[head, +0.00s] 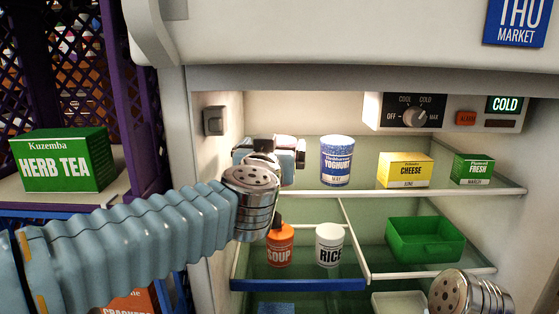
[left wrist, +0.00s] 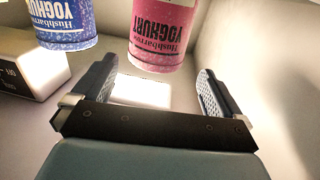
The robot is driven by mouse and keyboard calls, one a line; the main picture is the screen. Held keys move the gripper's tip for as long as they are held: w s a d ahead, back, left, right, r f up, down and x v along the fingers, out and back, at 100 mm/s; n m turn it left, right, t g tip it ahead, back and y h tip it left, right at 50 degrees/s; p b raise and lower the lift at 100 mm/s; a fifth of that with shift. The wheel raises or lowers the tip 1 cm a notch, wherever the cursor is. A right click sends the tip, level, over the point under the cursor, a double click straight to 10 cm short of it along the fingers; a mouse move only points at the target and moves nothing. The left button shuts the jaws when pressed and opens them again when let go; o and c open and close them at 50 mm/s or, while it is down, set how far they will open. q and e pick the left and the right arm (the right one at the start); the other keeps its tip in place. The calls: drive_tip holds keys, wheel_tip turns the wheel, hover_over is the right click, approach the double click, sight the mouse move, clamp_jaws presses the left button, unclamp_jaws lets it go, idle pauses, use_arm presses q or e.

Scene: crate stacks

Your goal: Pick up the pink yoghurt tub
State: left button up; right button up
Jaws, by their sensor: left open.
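The pink yoghurt tub (left wrist: 160,32) shows upside down in the left wrist view, ahead of my left gripper (left wrist: 155,82). My left gripper is open and empty. My right gripper is not seen; only part of my right arm shows at the lower right.
A blue yoghurt tub (head: 336,162) stands close to the right of my left gripper. A cheese box (head: 404,171) and a green box (head: 473,170) stand further right. Soup (head: 279,247), rice (head: 329,246) and a green tray (head: 424,252) are below. The fridge wall (head: 217,155) is close on the left.

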sight(280, 138)
use_arm(q)
drive_tip(key=w, duration=0.2)
drive_tip(key=w+d, duration=0.1)
drive_tip(key=w, duration=0.2)
drive_tip(key=shift+w+d+f+b, duration=0.15)
drive_tip(key=shift+w+f+b, duration=0.15)
drive_tip(key=shift+w+f, duration=0.05)
drive_tip(key=c, duration=1.1)
